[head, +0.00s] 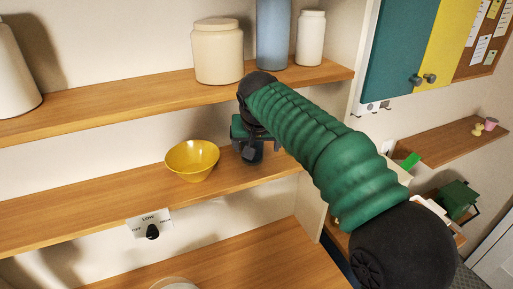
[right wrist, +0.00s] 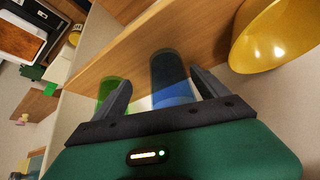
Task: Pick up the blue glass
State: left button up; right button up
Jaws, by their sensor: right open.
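The blue glass (right wrist: 171,84) shows in the right wrist view, standing on the wooden shelf. Its upper part looks clear dark blue and its lower part brighter blue. My right gripper (right wrist: 161,77) is open, with one finger on each side of the glass in this view. I cannot tell whether either finger touches it. In the head view my right gripper (head: 250,153) is over the lower shelf, to the right of the yellow bowl, and the blue glass is hidden there by my gripper and arm. My left gripper is not in view.
A green glass (right wrist: 107,91) stands beside the blue one, partly behind a finger. The yellow bowl (head: 192,160) is close by on the lower shelf (head: 85,208). The upper shelf (head: 130,101) holds a cream jar (head: 217,52), a blue container (head: 273,35) and a white jar (head: 311,38).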

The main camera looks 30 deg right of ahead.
aim_at(260, 147)
jog(key=f, duration=0.1)
jog(key=w+d+f+p, duration=0.1)
jog(key=d+f, duration=0.1)
jog(key=shift+w, duration=0.35)
jog(key=shift+w+a+f+p, duration=0.1)
jog(key=shift+w+f+p, duration=0.3)
jog(key=shift+w+f, duration=0.65)
jog(key=shift+s+a, duration=0.25)
jog(key=shift+a, duration=0.25)
jog(key=shift+s+a, duration=0.15)
jog(key=c, duration=0.3)
jog(key=shift+d+f, duration=0.1)
jog(key=shift+d, duration=0.35)
jog(key=c, duration=1.4)
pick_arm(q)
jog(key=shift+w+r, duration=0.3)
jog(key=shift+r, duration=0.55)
pick_arm(e)
jog(key=shift+a, duration=0.1)
